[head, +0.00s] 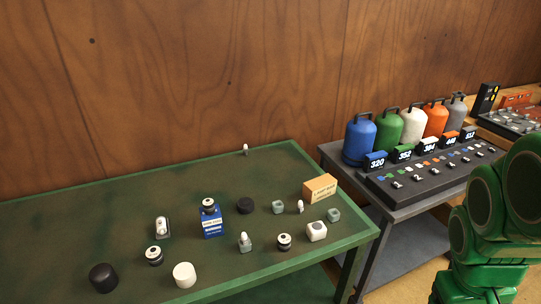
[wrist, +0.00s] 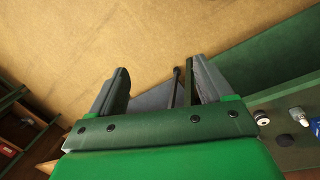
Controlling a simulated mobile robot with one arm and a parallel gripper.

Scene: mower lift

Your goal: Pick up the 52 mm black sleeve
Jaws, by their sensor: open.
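One black piece (head: 103,278) is at the table's front left. I cannot read a size on either, so I cannot tell which is the 52 mm sleeve. My gripper (wrist: 158,80) is open in the wrist view, with nothing between its fingers. It points at the tan floor and a dark shelf, away from the black pieces. The head view does not show the gripper.
A grey stand (head: 345,160) with coloured gas bottles is to the right. A wooden wall closes the back.

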